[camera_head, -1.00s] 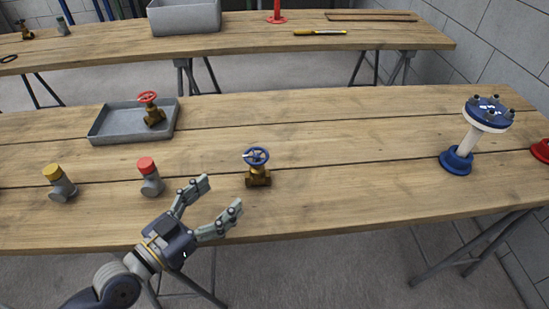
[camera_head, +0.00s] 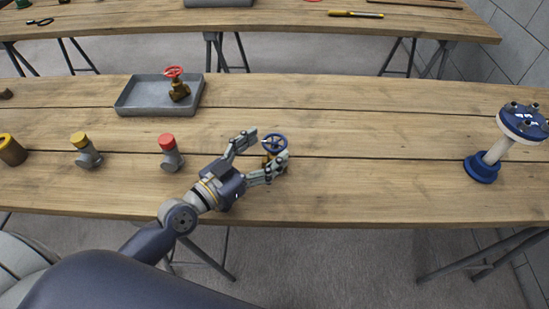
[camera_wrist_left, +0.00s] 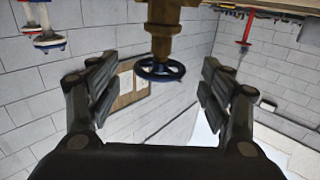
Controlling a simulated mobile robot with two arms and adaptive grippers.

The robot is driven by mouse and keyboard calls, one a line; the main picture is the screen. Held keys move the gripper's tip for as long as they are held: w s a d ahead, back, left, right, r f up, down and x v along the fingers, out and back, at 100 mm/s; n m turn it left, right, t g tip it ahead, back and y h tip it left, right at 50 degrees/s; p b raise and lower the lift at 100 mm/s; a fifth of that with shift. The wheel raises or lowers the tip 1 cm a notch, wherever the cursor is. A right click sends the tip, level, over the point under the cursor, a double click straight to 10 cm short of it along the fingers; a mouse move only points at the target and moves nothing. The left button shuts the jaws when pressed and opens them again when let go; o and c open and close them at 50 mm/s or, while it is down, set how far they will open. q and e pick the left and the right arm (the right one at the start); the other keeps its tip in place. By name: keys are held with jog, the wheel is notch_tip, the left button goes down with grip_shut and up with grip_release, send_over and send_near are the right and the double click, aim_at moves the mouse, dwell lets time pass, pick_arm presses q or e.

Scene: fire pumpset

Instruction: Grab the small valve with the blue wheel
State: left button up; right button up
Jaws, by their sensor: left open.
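The small brass valve with the blue wheel (camera_head: 274,144) stands on the near wooden table in the head view. My left gripper (camera_head: 262,157) is open, with its fingers reaching to either side of the valve. The near finger hides part of the brass body. In the left wrist view, which looks upside down, the blue wheel (camera_wrist_left: 160,69) and brass body (camera_wrist_left: 165,28) show ahead, between the two spread fingers (camera_wrist_left: 160,85). I cannot tell whether a finger touches the valve. My right gripper is not in view.
A red-capped grey fitting (camera_head: 170,152) stands just left of my gripper, with a yellow-capped one (camera_head: 85,150) further left. A grey tray (camera_head: 133,107) holds a red-wheeled valve (camera_head: 176,84). A blue-and-white flanged pipe (camera_head: 493,150) stands far right. The table between is clear.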

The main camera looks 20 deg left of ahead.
aim_at(274, 141)
pick_arm(q)
jog(key=x, duration=0.2)
jog(key=shift+w+d+r+p, duration=0.15)
jog(key=shift+w+r+p, duration=0.05)
jog(key=shift+w+p, duration=0.15)
jog(key=shift+w+d, duration=0.2)
jog(key=shift+w, duration=0.1)
jog(key=shift+f, duration=0.1)
jog(key=c, duration=1.6)
grip_shut()
jog(key=shift+w, duration=0.1)
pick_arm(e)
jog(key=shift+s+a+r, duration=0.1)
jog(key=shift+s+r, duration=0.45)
